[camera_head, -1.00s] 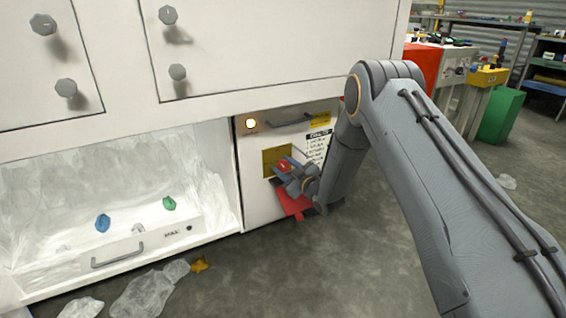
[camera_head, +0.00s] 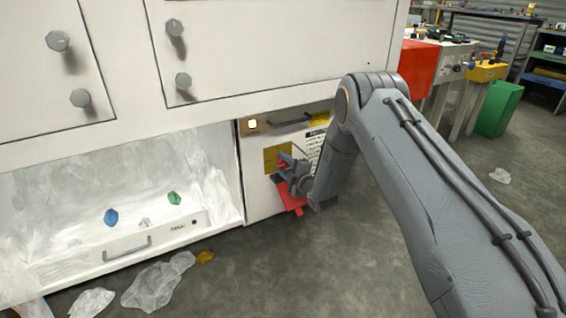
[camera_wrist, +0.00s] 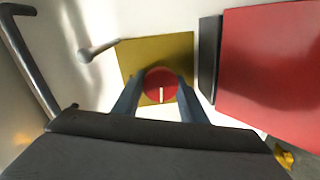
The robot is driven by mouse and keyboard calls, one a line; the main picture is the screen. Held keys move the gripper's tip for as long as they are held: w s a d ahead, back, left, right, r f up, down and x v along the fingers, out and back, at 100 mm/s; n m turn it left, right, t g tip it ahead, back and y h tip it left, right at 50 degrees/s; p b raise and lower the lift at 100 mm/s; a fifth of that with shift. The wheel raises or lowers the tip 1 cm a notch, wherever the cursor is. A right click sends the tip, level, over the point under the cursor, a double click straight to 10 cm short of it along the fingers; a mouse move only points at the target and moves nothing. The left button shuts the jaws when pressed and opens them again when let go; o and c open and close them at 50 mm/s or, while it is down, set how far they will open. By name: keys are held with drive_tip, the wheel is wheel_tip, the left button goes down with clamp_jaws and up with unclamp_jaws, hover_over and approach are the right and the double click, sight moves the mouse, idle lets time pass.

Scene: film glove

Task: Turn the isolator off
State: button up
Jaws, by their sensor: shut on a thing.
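The isolator is a round red knob with a white mark (camera_wrist: 160,83) on a yellow plate (camera_wrist: 180,48). In the wrist view the mark points down the picture, toward my wrist. My gripper (camera_wrist: 161,86) is shut on the knob, one finger on each side. In the head view the yellow plate (camera_head: 270,160) sits on the white cabinet front, and my gripper (camera_head: 285,165) covers most of the knob. A lamp (camera_head: 252,123) above the plate is lit.
A red panel (camera_head: 291,200) sticks out just below my gripper; it also shows close by in the wrist view (camera_wrist: 275,65). A bar handle (camera_head: 290,121) is above. Clear plastic sheets (camera_head: 158,285) lie on the floor at left.

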drive_tip(key=shift+n, duration=0.4)
drive_tip(key=shift+f, duration=0.1)
drive_tip(key=o, duration=1.1)
drive_tip(key=shift+c, duration=0.2)
drive_tip(key=shift+s+d, duration=0.1)
drive_tip(key=shift+d, duration=0.05)
drive_tip(key=p+v, duration=0.3)
drive_tip(key=v, duration=0.4)
drive_tip(key=shift+s, duration=0.3)
drive_tip(key=shift+d, duration=0.1)
